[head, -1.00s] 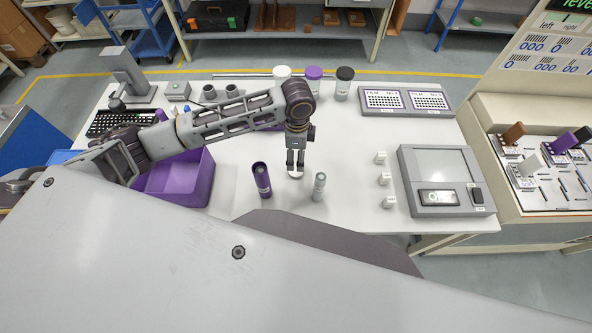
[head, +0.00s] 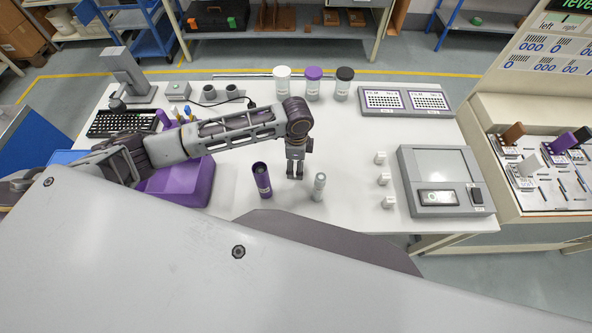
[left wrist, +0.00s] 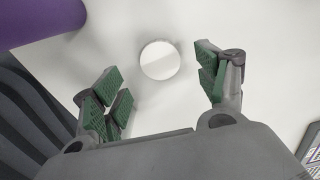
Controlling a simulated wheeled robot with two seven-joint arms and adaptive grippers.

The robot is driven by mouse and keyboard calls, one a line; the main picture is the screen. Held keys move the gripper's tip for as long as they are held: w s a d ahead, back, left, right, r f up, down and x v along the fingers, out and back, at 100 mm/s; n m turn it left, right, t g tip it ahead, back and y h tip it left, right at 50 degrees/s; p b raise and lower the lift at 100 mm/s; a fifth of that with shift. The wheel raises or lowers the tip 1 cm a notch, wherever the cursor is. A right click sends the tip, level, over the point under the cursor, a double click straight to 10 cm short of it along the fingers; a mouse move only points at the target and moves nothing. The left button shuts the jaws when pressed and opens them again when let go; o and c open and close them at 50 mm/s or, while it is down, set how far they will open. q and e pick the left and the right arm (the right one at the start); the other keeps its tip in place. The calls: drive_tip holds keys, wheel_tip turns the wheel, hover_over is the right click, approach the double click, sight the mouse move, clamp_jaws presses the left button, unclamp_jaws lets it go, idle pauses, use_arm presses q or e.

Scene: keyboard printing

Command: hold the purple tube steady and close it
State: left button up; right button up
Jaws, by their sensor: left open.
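The purple tube (head: 262,181) stands upright on the white table with its top open and dark inside. A purple surface, likely this tube, shows at the upper left in the left wrist view (left wrist: 35,18). My left gripper (head: 295,174) points down just right of the tube, apart from it. Its green-padded fingers (left wrist: 163,85) are spread and empty. My right gripper is not in view.
Several small white blocks (head: 383,179) and a grey device (head: 440,205) are farther right. A purple bin (head: 185,187) is at the left. Lidded jars (head: 313,88) stand at the back.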

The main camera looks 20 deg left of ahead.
use_arm(q)
drive_tip(key=shift+a+f, duration=0.15)
drive_tip(key=shift+f, duration=1.85)
drive_tip(key=shift+c, duration=0.5)
drive_tip(key=c, duration=0.7)
